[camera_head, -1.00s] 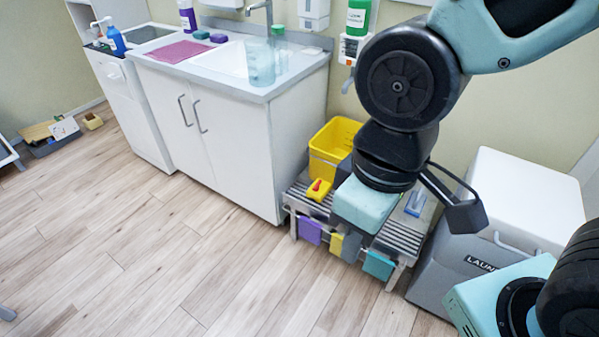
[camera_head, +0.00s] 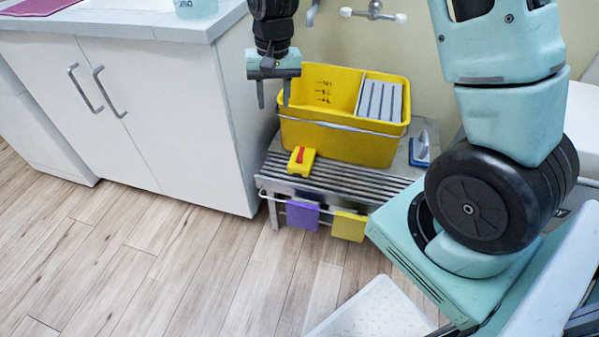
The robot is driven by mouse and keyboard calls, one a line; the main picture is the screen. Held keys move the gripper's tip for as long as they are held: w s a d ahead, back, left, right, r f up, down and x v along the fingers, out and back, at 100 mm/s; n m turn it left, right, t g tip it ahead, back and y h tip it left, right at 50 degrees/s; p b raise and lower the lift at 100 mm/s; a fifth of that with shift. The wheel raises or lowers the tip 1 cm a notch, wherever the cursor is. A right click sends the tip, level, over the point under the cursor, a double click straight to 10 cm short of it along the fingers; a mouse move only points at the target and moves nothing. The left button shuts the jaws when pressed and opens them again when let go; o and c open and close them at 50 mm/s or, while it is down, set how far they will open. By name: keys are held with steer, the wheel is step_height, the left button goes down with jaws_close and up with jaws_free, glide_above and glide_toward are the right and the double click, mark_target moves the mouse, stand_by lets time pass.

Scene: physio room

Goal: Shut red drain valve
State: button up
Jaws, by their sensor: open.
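The red drain valve (camera_head: 299,154) is a small red lever on top of a yellow block (camera_head: 301,166). The block sits on the slatted bench, in front of the left part of the yellow bucket (camera_head: 325,139). The lever looks roughly in line with the block; I cannot tell its exact setting. My gripper (camera_head: 273,101) points down with its two dark fingers apart and nothing between them. It is above and to the left of the valve in the picture, apart from it, near the bucket's left side.
The slatted bench (camera_head: 331,176) carries the bucket and a blue-and-grey brush (camera_head: 420,149). Purple (camera_head: 302,214) and yellow (camera_head: 349,225) cloths hang from its front rail. The white sink cabinet (camera_head: 186,122) stands close on the left. A white tray (camera_head: 371,316) lies on the floor in front.

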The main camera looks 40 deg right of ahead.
mark_target(300, 153)
steer(key=w+d+f+m+b, duration=0.3)
steer(key=w+d+f+b, duration=0.1)
steer(key=d+f, duration=0.65)
steer(key=shift+h, duration=0.3)
steer(key=f+b, duration=0.1)
steer(key=f, duration=0.4)
steer(key=f+b, duration=0.2)
steer(key=f, duration=0.4)
steer(key=f+b, duration=0.1)
steer(key=f, duration=0.4)
steer(key=shift+s+a+f+b, duration=0.2)
steer(key=shift+s+f+b, duration=0.05)
steer(key=shift+f+b, duration=0.15)
